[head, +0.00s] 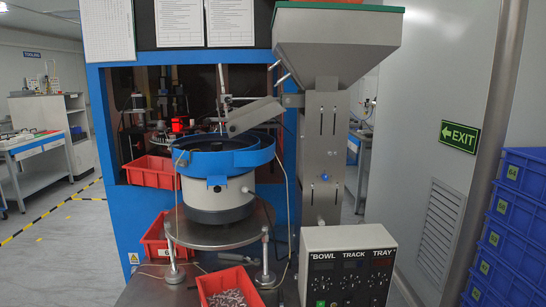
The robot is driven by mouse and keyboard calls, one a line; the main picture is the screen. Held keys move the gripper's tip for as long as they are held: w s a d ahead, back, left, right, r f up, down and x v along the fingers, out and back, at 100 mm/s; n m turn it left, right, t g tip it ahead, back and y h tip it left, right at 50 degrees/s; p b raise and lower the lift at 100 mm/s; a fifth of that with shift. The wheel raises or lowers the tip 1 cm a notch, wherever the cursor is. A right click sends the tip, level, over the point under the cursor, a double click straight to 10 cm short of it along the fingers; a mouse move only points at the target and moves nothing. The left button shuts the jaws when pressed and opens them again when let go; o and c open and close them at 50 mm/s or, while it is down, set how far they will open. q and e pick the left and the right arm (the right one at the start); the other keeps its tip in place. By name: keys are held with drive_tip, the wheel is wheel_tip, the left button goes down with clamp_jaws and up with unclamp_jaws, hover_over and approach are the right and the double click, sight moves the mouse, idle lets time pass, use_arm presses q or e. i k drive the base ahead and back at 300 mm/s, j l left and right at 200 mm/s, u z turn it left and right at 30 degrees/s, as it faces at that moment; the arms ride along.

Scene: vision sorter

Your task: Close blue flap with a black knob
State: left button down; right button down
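A blue machine cabinet (101,120) stands in the middle, with an open front showing dark inner parts and a small red lit part. In front of it, a blue bowl (217,158) sits on a grey and white cylindrical base. I cannot pick out a separate blue flap with a black knob in the head view; it may be hidden or out of frame. Neither of my grippers is in view.
A grey hopper (335,50) rises on a column at right of the bowl. A control box (348,265) with several knobs stands front right. Red bins (152,172) sit around the round metal table (220,232). Blue crates (515,225) are stacked far right. Open floor lies left.

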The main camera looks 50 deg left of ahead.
sight(216, 181)
drive_tip(key=u, duration=1.75)
